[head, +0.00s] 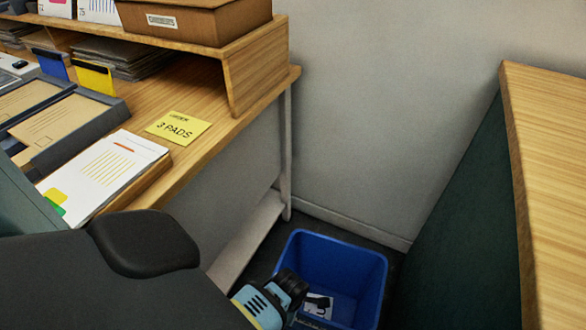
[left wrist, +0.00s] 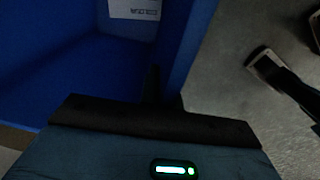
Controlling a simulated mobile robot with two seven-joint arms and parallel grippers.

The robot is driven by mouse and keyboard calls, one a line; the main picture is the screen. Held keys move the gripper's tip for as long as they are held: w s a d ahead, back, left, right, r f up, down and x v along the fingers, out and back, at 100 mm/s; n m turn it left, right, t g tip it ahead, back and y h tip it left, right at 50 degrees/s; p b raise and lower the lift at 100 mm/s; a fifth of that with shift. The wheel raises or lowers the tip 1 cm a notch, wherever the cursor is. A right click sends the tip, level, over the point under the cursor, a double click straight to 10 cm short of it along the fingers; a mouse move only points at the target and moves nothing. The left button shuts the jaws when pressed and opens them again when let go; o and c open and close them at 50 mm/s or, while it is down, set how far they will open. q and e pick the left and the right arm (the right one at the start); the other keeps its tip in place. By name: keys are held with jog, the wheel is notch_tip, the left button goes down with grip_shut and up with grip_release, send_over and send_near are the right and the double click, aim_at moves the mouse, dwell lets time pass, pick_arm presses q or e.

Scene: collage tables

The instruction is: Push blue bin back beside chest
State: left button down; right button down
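The blue bin (head: 365,270) stands on the dark floor in the gap between the desk and the chest. Its rim and open inside show, with a pale label low inside. The chest (head: 548,170) on the right has a wood top and dark green side. My left gripper (head: 290,287) is at the bin's near left rim. The left wrist view shows the bin's blue wall (left wrist: 190,45) close by the dark finger (left wrist: 151,84); whether the gripper is open or shut, or touches the wall, is unclear. My right gripper does not show in the head view.
The wooden desk (head: 215,95) on the left carries papers, trays and a yellow note (head: 178,127). Its pale leg (head: 286,150) stands just behind the bin's left side. The grey wall (head: 390,80) closes the gap at the back, with a little floor before it.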

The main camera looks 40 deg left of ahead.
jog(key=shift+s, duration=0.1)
pick_arm(q)
jog(key=c, duration=1.5)
grip_release()
jog(key=shift+c, duration=0.2)
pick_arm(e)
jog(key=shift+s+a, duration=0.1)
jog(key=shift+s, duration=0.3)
